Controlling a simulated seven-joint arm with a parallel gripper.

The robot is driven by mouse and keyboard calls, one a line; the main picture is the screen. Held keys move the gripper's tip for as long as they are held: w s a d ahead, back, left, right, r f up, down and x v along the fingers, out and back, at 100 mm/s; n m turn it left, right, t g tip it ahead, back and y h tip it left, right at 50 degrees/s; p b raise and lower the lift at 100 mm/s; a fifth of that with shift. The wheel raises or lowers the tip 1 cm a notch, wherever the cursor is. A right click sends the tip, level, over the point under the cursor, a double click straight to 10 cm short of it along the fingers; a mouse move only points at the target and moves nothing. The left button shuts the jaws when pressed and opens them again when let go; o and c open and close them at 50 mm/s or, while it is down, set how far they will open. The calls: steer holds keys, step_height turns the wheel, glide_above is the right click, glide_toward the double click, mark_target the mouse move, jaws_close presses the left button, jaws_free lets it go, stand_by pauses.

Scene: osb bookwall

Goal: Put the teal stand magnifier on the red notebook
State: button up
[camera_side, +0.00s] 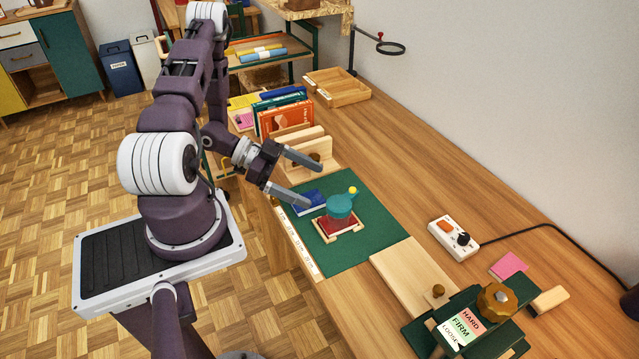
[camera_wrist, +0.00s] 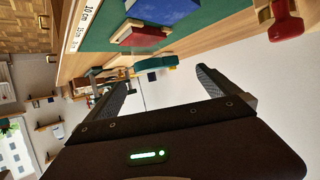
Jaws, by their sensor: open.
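The teal stand magnifier (camera_side: 340,206) has a teal round top over a see-through lower body. It stands upright on the red notebook (camera_side: 326,231), which lies in a small light-wood frame on the green mat. In the wrist view, the magnifier's teal rim (camera_wrist: 157,63) shows just beyond the fingers, close to the red notebook (camera_wrist: 143,40). My gripper (camera_side: 315,185) is open and empty, with its fingers spread up and to the left of the magnifier in the side view. A visible gap separates them from it.
A blue notebook (camera_side: 309,202) and a small yellow ball (camera_side: 352,190) are close to the magnifier. Upright books (camera_side: 285,117) and a wooden holder (camera_side: 312,150) stand behind my gripper. A white control box (camera_side: 453,238) sits right of the green mat (camera_side: 375,238). The mat's right part is clear.

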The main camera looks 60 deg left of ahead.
steer(key=w+a+r+g+y, duration=0.2)
steer(key=w+a+r+y, duration=0.5)
steer(key=w+r, duration=0.15)
step_height(320, 180, up, 11)
steer(key=w+d+n+y, duration=0.2)
steer(key=n+y, duration=0.1)
steer(key=y, duration=0.2)
steer(key=s+d+r+n+g, duration=0.1)
steer(key=s+d+r+n, duration=0.3)
steer(key=s+d+r, duration=0.45)
steer(key=s+d+n+g+h, duration=0.1)
steer(key=s+d+h, duration=0.2)
steer(key=s+d, duration=1)
steer(key=shift+s+d+r+g+h, duration=0.2)
steer(key=shift+s+g+h, duration=0.1)
steer(key=shift+s, duration=0.15)
steer(key=shift+a, duration=0.1)
